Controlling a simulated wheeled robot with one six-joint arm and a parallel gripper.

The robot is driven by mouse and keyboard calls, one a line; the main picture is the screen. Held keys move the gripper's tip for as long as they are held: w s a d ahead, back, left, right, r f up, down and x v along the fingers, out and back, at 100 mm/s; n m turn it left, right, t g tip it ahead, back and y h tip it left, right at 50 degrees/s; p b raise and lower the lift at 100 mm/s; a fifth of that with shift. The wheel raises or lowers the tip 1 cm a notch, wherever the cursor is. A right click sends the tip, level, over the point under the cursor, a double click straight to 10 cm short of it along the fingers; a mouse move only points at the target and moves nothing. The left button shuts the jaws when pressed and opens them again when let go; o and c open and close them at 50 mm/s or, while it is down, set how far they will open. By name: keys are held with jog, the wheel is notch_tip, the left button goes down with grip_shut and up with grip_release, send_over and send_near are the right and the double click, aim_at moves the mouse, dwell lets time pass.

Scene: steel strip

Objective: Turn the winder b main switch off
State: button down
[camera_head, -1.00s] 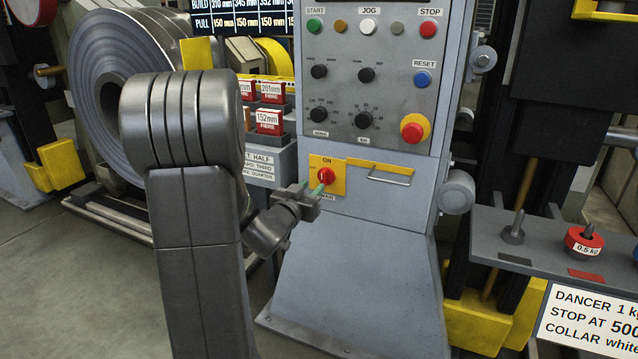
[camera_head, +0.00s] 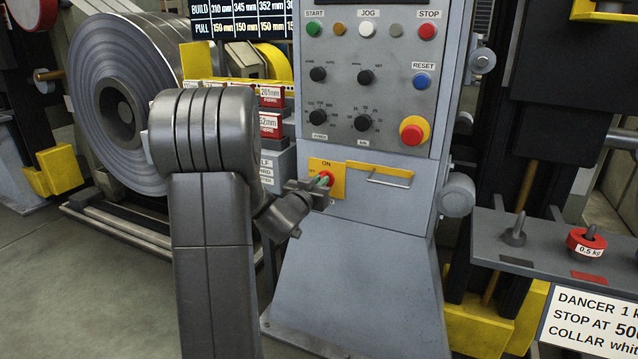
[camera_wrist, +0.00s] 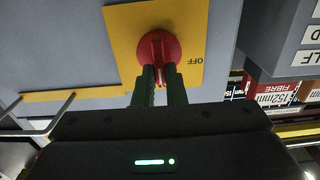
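The winder b main switch is a red rotary knob (camera_head: 327,178) on a yellow plate (camera_head: 339,186) low on the grey cabinet front. ON is printed above the knob. In the wrist view the knob (camera_wrist: 158,48) has its raised handle upright in the picture, and OFF is printed to the right. My gripper (camera_head: 323,181) is at the knob, coming from the lower left. In the wrist view its two green fingers (camera_wrist: 160,80) stand one on each side of the handle, close against it. They partly hide the knob's lower part.
A metal bar handle (camera_head: 388,179) sticks out right of the switch. Above are control buttons and dials, with a red emergency stop (camera_head: 412,134). Labelled fibre blocks (camera_head: 271,124) stand left of the cabinet. A shelf with a 0.5 kg weight (camera_head: 585,243) is at the right.

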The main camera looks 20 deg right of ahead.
jog(key=shift+n+p, duration=0.3)
jog(key=shift+p, duration=0.2)
jog(key=shift+w+a+f+n+p, duration=0.15)
jog(key=shift+f+n+p, duration=0.05)
jog(key=shift+n+p, duration=2.4)
jog(key=shift+w+a+f+n+p, duration=0.15)
jog(key=shift+f+n+p, duration=0.1)
jog(key=shift+n+p, duration=2.35)
jog(key=shift+w+a+f+n+p, duration=0.15)
jog(key=shift+n+p, duration=1.5)
jog(key=shift+n, duration=1.85)
jog(key=shift+f, duration=0.1)
jog(key=c, duration=1.5)
grip_release()
